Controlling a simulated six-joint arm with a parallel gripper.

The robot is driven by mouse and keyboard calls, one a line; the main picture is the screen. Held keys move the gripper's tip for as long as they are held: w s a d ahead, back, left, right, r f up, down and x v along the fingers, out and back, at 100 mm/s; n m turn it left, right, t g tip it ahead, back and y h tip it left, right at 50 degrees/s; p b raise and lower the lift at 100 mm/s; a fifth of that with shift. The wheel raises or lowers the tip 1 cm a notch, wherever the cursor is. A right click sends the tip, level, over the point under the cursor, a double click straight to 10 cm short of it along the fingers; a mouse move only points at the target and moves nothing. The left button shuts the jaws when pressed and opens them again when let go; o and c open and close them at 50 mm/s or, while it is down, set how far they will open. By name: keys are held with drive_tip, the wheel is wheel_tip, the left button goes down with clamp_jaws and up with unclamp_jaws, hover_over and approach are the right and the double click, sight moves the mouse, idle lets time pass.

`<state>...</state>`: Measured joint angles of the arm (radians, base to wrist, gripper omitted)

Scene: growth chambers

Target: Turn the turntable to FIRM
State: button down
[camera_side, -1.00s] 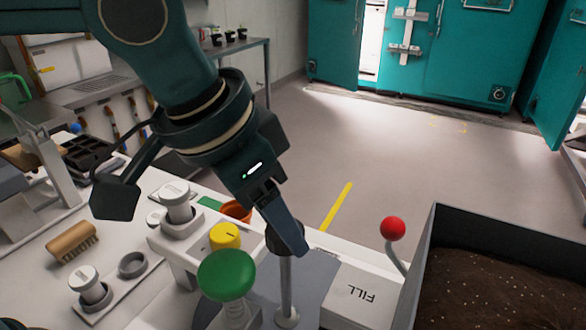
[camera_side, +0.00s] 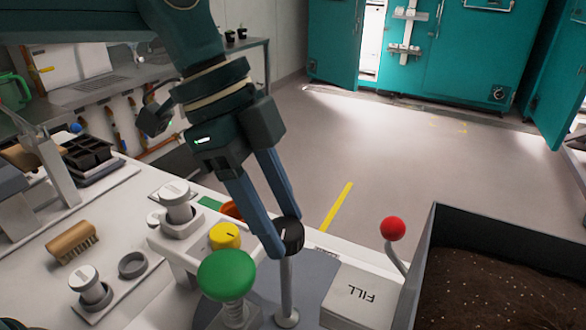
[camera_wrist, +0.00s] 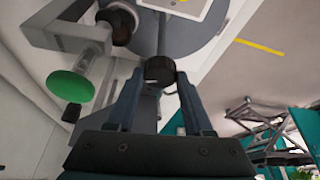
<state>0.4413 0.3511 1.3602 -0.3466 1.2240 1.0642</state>
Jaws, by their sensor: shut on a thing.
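My gripper (camera_side: 285,232) has one finger on each side of a black knob (camera_side: 292,238) on top of an upright metal post (camera_side: 287,285). It is shut on this knob, which also shows between the fingertips in the wrist view (camera_wrist: 160,68). The post stands over a flat grey surface (camera_side: 318,275), whose rounded edge shows in the wrist view (camera_wrist: 212,50); this may be the turntable. I cannot read the word FIRM in either view.
Close to the left are a green button (camera_side: 225,272) on a spring and a yellow knob (camera_side: 225,236). To the right are a white block marked FILL (camera_side: 358,293), a red-balled lever (camera_side: 392,229) and a soil bin (camera_side: 432,232).

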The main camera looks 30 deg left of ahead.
drive_tip(key=m+g, duration=0.1)
drive_tip(key=m, duration=0.2)
drive_tip(key=shift+w+m, duration=0.15)
drive_tip(key=shift+m, duration=0.15)
idle(0.3)
drive_tip(key=shift+c, duration=1.5)
unclamp_jaws()
drive_tip(key=shift+r, duration=0.1)
drive_tip(key=shift+v, duration=2.45)
drive_tip(key=shift+w, duration=0.1)
